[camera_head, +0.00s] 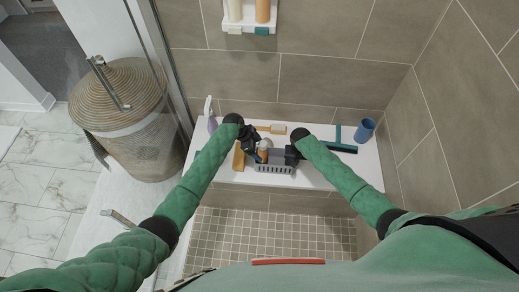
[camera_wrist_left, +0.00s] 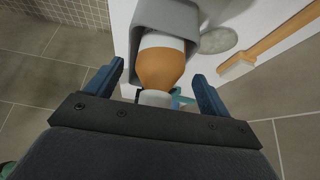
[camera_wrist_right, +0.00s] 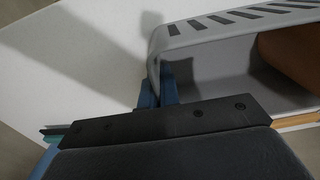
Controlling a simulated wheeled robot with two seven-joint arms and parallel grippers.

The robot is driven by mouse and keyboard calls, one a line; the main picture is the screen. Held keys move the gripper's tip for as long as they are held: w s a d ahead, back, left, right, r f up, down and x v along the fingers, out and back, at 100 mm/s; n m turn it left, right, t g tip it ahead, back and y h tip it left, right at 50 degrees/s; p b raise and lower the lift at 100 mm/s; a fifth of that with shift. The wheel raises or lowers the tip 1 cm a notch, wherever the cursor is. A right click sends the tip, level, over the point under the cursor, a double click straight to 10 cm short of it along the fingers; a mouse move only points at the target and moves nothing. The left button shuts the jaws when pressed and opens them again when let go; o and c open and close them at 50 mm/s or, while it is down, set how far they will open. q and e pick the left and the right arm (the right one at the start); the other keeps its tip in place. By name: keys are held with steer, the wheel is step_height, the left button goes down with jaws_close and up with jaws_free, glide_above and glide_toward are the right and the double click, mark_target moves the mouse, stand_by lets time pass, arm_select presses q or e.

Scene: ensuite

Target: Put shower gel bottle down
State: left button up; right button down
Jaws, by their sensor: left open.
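The shower gel bottle, orange with a white cap, shows in the left wrist view (camera_wrist_left: 162,66) and small in the head view (camera_head: 263,154). Its lower part is inside a grey slotted basket (camera_head: 274,169) on the white ledge. My left gripper (camera_wrist_left: 160,88) is open, its blue fingers apart on either side of the bottle's cap end with visible gaps. My right gripper (camera_wrist_right: 158,88) has its fingers close together on the basket's end wall (camera_wrist_right: 157,52). An orange rounded thing shows inside the basket in the right wrist view.
On the ledge (camera_head: 318,180) lie wooden brushes (camera_head: 238,157), a teal squeegee (camera_head: 341,147), a blue cup (camera_head: 364,130) and a spray bottle (camera_head: 211,116). A wall shelf (camera_head: 249,29) holds two bottles. A wicker hamper (camera_head: 125,115) stands left.

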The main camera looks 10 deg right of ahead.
arm_select(q)
steer(key=v, duration=1)
steer(key=shift+r, duration=0.3)
steer(key=shift+a, duration=0.15)
